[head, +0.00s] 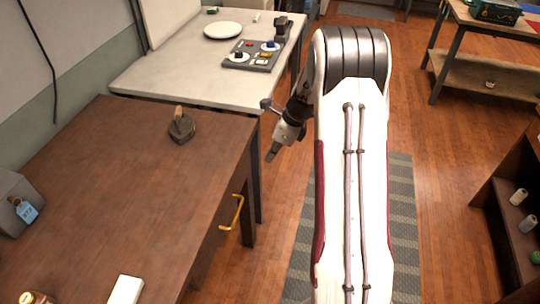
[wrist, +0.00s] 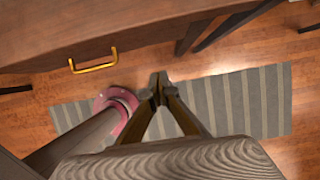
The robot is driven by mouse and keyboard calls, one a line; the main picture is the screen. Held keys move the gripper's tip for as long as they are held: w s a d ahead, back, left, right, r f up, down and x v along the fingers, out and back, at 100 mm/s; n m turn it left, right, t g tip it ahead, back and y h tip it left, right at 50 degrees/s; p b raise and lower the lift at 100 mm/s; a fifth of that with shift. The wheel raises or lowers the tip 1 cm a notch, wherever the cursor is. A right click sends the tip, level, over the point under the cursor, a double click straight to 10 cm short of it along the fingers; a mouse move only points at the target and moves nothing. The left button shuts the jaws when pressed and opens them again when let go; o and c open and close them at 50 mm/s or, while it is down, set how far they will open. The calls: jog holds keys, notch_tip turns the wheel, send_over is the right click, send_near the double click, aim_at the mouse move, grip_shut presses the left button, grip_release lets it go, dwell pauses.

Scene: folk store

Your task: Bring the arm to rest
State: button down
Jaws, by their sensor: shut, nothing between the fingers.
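My arm reaches up the right middle of the head view and bends over at its top. My gripper (head: 271,156) hangs down at the left of the arm, just off the right edge of the brown wooden table (head: 120,190). In the wrist view my gripper (wrist: 158,78) has its two fingers together at the tips, with nothing between them. It is over the floor and the grey striped mat (wrist: 240,95), apart from the table and its drawer.
The table's drawer has a brass handle (head: 232,213). An old iron (head: 182,125) stands on the table. A white table (head: 180,72) behind holds a plate (head: 223,30) and a control box (head: 253,56). A shelf (head: 505,215) stands at right. The floor between is clear.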

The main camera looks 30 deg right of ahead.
dwell(0.5)
jog(key=s+a+r+n+h, duration=0.1)
jog(key=s+a+r+n, duration=0.5)
jog(key=s+r+n, duration=0.2)
jog(key=s+a+r+n+t+h, duration=0.1)
jog(key=s+a+r+n, duration=0.5)
jog(key=s, duration=0.7)
jog(key=s+a+r+n+t+h, duration=0.1)
jog(key=s+a+r+n, duration=0.6)
jog(key=s+r+n, duration=0.3)
jog(key=shift+s+n, duration=0.3)
jog(key=shift+n, duration=1.2)
